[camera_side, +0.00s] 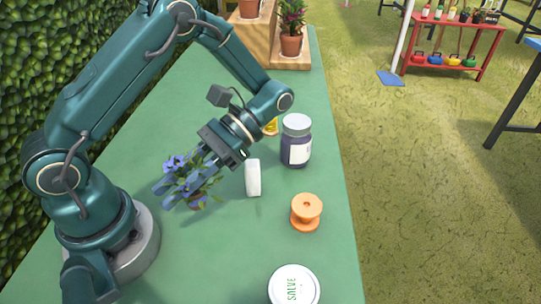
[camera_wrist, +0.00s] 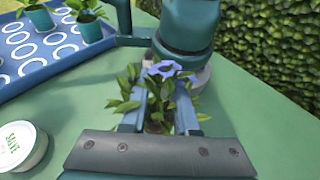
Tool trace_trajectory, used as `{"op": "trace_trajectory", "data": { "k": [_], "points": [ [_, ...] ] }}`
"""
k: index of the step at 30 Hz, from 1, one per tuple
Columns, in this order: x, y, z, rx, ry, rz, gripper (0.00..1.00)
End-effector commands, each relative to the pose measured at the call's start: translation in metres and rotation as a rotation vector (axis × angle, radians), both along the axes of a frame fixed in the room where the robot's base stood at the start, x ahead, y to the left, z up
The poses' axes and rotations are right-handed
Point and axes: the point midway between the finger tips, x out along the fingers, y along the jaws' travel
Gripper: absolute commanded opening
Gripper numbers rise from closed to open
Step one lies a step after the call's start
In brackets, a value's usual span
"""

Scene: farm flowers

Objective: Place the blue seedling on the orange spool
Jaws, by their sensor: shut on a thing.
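The blue seedling (camera_side: 200,187) has blue-violet flowers and green leaves. It is between the fingers of my gripper (camera_side: 182,188), left of the middle of the green table. The gripper is shut on it. In the wrist view the seedling (camera_wrist: 163,71) shows its flower and leaves between the two blue-grey fingers of my gripper (camera_wrist: 160,103). Its lower part is mostly hidden, so I cannot tell whether it touches the table. The orange spool (camera_side: 306,211) stands upright near the table's right edge, right of the gripper and apart from it. Its top looks empty.
A white block (camera_side: 253,178) stands between gripper and spool. A dark jar (camera_side: 296,142) is behind the spool, and a yellow item (camera_side: 271,127) beside it. A salve tin (camera_side: 294,287) is in front. A blue tray (camera_wrist: 52,50) with potted seedlings shows in the wrist view.

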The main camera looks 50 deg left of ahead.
Motion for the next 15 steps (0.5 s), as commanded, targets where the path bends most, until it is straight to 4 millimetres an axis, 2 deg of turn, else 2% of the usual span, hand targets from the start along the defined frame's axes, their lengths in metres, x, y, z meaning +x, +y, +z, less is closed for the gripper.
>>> {"op": "trace_trajectory", "data": {
  "k": [1,5,9,11,12,15],
  "points": [
    [0.002,-0.013,0.004,-0.001,-0.001,0.137,0.00],
    [0.018,-0.049,0.018,-0.001,-0.004,0.475,0.00],
    [0.053,-0.079,0.043,-0.001,-0.009,0.834,0.00],
    [0.073,-0.087,0.057,-0.002,-0.010,0.988,0.00],
    [0.090,-0.089,0.067,-0.003,-0.012,1.094,0.00],
    [0.129,-0.084,0.091,-0.004,-0.014,1.318,0.00]
  ]
}}
